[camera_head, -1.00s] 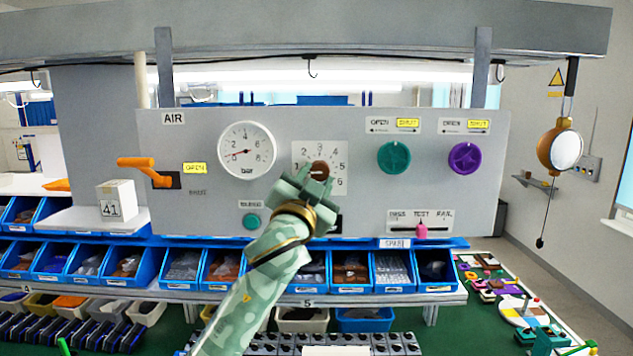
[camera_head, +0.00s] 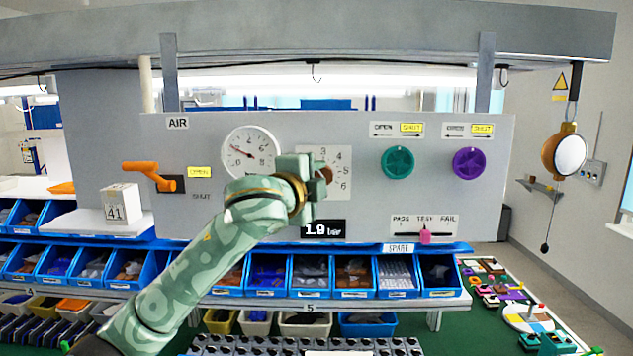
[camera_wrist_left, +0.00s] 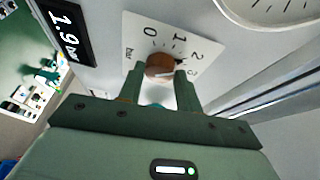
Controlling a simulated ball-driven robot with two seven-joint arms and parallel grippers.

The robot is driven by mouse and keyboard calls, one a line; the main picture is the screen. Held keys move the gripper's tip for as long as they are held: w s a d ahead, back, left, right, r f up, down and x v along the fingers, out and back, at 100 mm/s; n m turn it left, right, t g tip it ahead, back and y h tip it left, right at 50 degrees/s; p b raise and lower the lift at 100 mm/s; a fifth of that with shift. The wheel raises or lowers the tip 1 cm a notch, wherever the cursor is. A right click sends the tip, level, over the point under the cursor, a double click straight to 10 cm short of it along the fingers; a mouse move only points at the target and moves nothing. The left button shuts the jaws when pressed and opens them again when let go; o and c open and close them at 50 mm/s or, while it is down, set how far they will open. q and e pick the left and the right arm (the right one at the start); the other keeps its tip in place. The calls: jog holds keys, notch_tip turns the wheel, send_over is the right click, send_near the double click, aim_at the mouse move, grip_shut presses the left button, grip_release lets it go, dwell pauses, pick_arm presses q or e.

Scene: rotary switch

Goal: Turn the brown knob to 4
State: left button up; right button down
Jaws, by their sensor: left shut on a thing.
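The brown knob (camera_head: 327,174) sits on a white dial plate (camera_head: 343,160) on the grey panel. The plate carries numbers around the knob; 3, 4, 5 and 6 show in the head view. My left gripper (camera_head: 319,177) comes from the left and hides part of the knob and the low numbers. In the left wrist view the knob (camera_wrist_left: 160,66) is between the two fingers, which are shut on it; 0, 1, 2 and part of 3 show above. A black display (camera_head: 322,230) reads 1.9 bar. My right gripper is not in view.
A round gauge (camera_head: 250,152) is left of the knob, partly behind my wrist. A teal knob (camera_head: 397,162) and a purple knob (camera_head: 469,163) are to the right. An orange lever (camera_head: 150,173) is on the left. Blue bins (camera_head: 353,276) line the shelf below.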

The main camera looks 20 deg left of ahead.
pick_arm(q)
jog(key=m, duration=0.2)
jog(key=m+g+y, duration=0.1)
jog(key=m, duration=0.1)
jog(key=m+g+y, duration=0.1)
jog(key=shift+d+r+m, duration=0.2)
jog(key=shift+r+m, duration=0.1)
jog(key=shift+m, duration=0.1)
jog(key=m, duration=0.1)
jog(key=m+g+y, duration=0.1)
jog(key=m, duration=0.1)
jog(key=shift+w+d+r+m+g+y, duration=0.1)
jog(key=shift+d+m+g+y, duration=0.2)
jog(key=shift+g+y, duration=0.1)
jog(key=shift+m+y, duration=0.6)
jog(key=shift+m, duration=0.3)
jog(key=shift+g, duration=0.3)
jog(key=o, duration=1)
